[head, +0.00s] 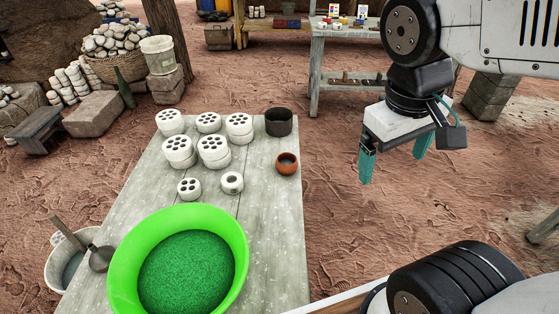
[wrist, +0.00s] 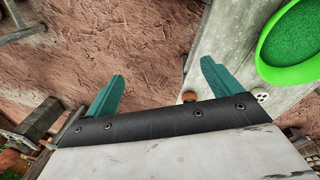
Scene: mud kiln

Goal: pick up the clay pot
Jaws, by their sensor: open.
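The clay pot (head: 287,163) is small, round and reddish-brown, with an open top. It stands upright on the right edge of the pale wooden table (head: 262,225) in the head view. A small part of it shows in the wrist view (wrist: 189,96), mostly hidden behind my gripper's body. My gripper (head: 394,168) has two teal fingers spread apart with nothing between them. It hangs to the right of the table, apart from the pot. In the wrist view my gripper (wrist: 162,72) is over bare ground.
A dark pot (head: 279,122) stands just behind the clay pot. White perforated cylinders (head: 214,150) stand to its left, some stacked. A large green basin (head: 122,265) of green grains fills the table's near end. Another table (head: 345,50) stands behind. Open ground lies right of the near table.

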